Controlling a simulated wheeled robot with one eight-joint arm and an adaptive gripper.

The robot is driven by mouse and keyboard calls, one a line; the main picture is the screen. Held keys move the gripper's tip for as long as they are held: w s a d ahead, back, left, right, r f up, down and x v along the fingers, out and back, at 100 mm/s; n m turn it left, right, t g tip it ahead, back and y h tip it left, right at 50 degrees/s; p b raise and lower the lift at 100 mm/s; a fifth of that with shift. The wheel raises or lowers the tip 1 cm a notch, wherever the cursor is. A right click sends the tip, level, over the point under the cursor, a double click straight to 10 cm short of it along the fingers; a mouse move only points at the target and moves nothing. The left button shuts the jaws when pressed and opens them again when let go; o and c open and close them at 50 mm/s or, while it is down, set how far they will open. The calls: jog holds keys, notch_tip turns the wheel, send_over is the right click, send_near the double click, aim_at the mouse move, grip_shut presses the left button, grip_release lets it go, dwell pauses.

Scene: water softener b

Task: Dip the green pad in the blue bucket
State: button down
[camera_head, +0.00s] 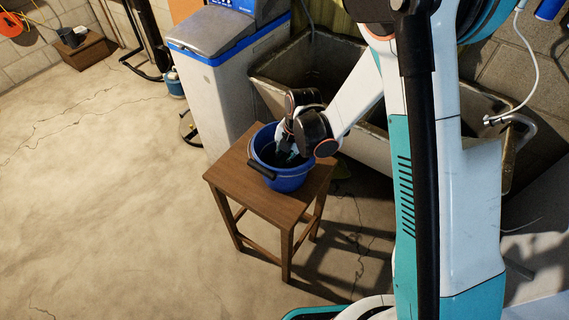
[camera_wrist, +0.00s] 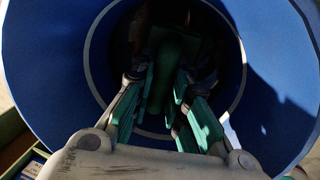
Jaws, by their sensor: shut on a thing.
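The blue bucket (camera_head: 284,179) stands upright on a small wooden stool, its dark handle lying over the front rim. My gripper (camera_head: 287,150) reaches down into the bucket's mouth from above. In the wrist view, the blue wall of the bucket (camera_wrist: 40,60) surrounds my gripper (camera_wrist: 165,85), whose fingers point to the dark bottom. The fingers are closed on the green pad (camera_wrist: 172,62), which is inside the bucket. The pad's far end is in shadow, and I cannot tell whether it touches the bottom or any liquid. The head view does not show the pad clearly.
The wooden stool (camera_head: 228,180) stands on open concrete floor. A grey cabinet with a blue-edged lid (camera_head: 210,50) is behind it to the left. A stone sink (camera_head: 270,90) is behind the bucket.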

jog(key=shift+s+d, duration=0.25)
jog(key=shift+d, duration=0.05)
jog(key=shift+w+a, duration=0.1)
jog(key=shift+a, duration=0.05)
jog(key=shift+w+a+b, duration=0.25)
jog(key=shift+b, duration=0.05)
jog(key=shift+s+d, duration=0.1)
dwell(0.3)
jog(key=shift+s+d, duration=0.25)
jog(key=shift+d, duration=0.05)
jog(key=shift+r, duration=0.1)
notch_tip(320, 180, up, 16)
jog(key=p, duration=0.9)
jog(key=shift+r, duration=0.15)
dwell(0.4)
